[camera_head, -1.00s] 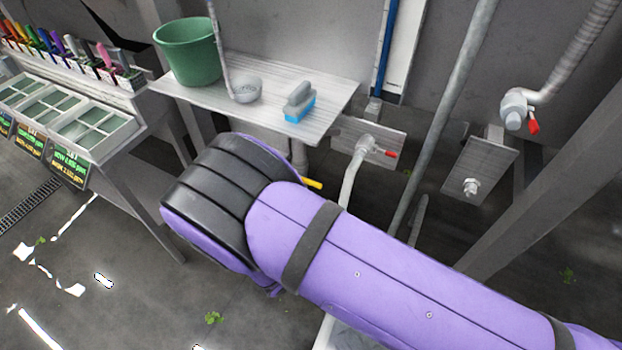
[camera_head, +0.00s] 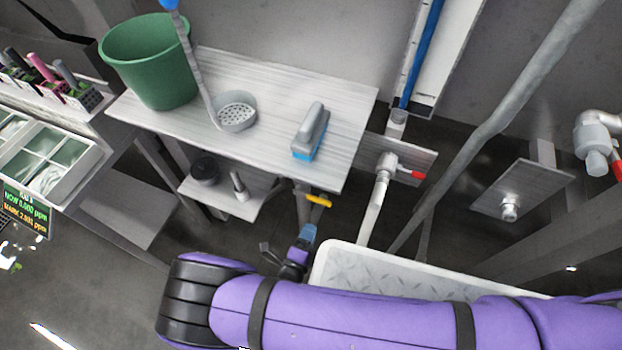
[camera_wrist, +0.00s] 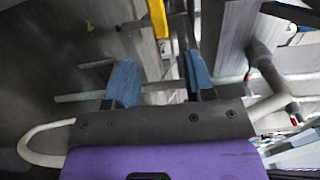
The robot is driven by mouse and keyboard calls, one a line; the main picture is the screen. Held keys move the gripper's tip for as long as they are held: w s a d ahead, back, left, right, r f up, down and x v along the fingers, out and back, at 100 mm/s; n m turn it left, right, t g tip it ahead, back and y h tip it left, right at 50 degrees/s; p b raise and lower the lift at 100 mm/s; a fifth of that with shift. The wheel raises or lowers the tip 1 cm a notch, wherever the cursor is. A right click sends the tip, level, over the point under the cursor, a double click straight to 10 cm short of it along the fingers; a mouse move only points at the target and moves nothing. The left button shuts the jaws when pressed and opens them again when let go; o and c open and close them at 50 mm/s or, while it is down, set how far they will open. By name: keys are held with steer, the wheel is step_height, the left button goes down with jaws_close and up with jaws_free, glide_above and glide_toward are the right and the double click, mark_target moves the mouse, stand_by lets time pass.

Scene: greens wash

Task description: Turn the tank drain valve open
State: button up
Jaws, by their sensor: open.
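A yellow lever handle (camera_head: 318,200) sits on a grey pipe under the front edge of the metal table. It looks like the drain valve handle, though no label shows. In the wrist view the yellow lever (camera_wrist: 158,18) is at the top, ahead of the fingers and roughly in line with the gap between them. My gripper (camera_head: 305,238) is just below the lever in the head view, apart from it. In the wrist view my gripper (camera_wrist: 160,80) has its two blue fingertips spread wide with nothing held between them. The valve body is partly hidden.
The metal table (camera_head: 255,85) carries a green bucket (camera_head: 150,65), a strainer ladle (camera_head: 237,110) and a brush (camera_head: 310,132). A red-handled tap (camera_head: 415,175) is right of the lever. A white basin (camera_head: 335,262) stands close right of my gripper.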

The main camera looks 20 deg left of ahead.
mark_target(320, 203)
steer(key=w, duration=1.1)
steer(key=shift+w+d+f, duration=0.1)
steer(key=shift+w, duration=0.15)
jaws_close()
